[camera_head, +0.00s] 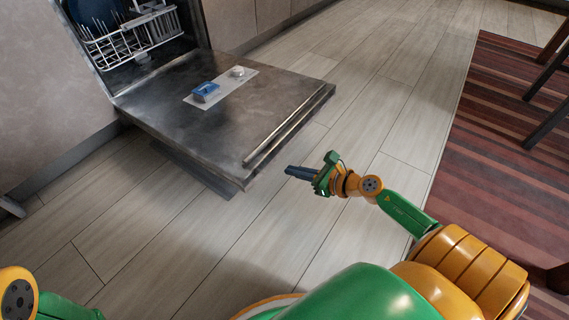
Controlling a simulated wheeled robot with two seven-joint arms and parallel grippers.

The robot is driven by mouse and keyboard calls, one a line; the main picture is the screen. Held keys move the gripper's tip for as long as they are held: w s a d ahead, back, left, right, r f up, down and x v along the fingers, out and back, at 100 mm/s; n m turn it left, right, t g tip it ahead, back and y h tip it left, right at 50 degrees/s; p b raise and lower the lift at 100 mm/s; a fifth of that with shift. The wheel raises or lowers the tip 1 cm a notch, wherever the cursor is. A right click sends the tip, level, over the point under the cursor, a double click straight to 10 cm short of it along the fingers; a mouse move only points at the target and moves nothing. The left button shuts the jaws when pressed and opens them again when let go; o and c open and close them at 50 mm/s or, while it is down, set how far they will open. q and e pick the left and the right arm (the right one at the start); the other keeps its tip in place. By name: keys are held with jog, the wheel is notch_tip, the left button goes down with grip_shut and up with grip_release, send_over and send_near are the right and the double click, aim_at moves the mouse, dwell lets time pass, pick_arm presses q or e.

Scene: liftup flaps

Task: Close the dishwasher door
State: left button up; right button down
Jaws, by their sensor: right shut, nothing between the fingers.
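The dishwasher door (220,125) is folded down and open, lying about level above the floor, with its inner face up. A long metal bar (290,124) runs along its outer edge. The dishwasher (125,38) stands at the top left with a white rack inside. My right gripper (290,171) is shut and empty. In the picture it is just right of the door's near outer corner, with a small gap between them. My left arm shows only in part at the bottom left, and its gripper is out of view.
A dispenser panel with a blue lid (205,92) is set in the door. Cabinets (45,95) flank the dishwasher. A striped red rug (500,150) and dark furniture legs (548,85) are at the right. The wooden floor (130,230) around the door is clear.

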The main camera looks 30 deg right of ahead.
jog(key=shift+w+a+r+p, duration=0.3)
jog(key=shift+w+a+r, duration=0.05)
jog(key=shift+w+r, duration=0.4)
jog(key=shift+w+a+r+p, duration=0.3)
jog(key=shift+w+r, duration=0.3)
jog(key=shift+w, duration=0.2)
